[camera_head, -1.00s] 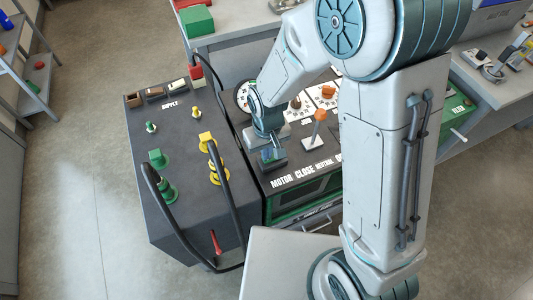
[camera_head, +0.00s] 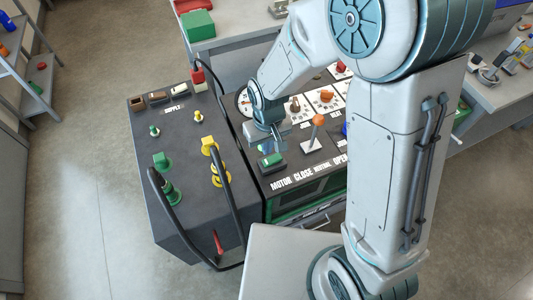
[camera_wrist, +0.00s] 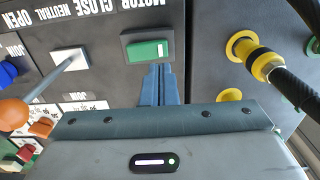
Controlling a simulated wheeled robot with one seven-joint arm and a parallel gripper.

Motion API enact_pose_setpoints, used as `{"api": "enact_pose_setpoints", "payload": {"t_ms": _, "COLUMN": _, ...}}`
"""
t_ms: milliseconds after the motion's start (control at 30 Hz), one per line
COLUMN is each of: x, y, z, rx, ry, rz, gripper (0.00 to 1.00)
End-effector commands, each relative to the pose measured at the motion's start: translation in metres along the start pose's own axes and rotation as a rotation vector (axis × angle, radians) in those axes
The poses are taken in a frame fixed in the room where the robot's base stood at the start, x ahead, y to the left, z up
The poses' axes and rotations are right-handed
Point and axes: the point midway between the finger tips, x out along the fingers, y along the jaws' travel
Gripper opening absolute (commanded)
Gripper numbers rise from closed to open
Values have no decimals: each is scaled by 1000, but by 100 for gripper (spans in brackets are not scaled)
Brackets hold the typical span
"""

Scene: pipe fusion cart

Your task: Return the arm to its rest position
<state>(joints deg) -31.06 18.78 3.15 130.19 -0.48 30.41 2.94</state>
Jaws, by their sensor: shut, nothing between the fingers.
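My gripper (camera_head: 277,145) is shut and empty above the control panel of the cart, just behind the green MOTOR switch (camera_head: 271,160) in the head view. In the wrist view its blue fingers (camera_wrist: 158,68) lie together, with their tips beside the same green switch (camera_wrist: 148,50). A small gap seems to separate them, though the height cannot be judged exactly. My arm is bent and reaches over the right side of the panel, hiding part of it.
An orange-knobbed lever (camera_head: 317,120) stands right of the gripper. The dark supply box (camera_head: 185,220) at left carries yellow and green connectors with black cables. A green box (camera_head: 198,24) sits on a bench behind. Floor at left is open.

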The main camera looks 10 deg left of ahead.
Motion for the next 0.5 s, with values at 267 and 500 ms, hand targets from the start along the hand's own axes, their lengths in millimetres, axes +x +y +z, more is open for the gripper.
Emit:
{"api": "enact_pose_setpoints", "payload": {"t_ms": 267, "x": -19, "y": 0, "z": 0, "rx": 0, "ry": -1, "rz": 0, "gripper": 0}}
{"api": "enact_pose_setpoints", "payload": {"t_ms": 500, "x": -18, "y": 0, "z": 0, "rx": 0, "ry": -1, "rz": 0, "gripper": 0}}
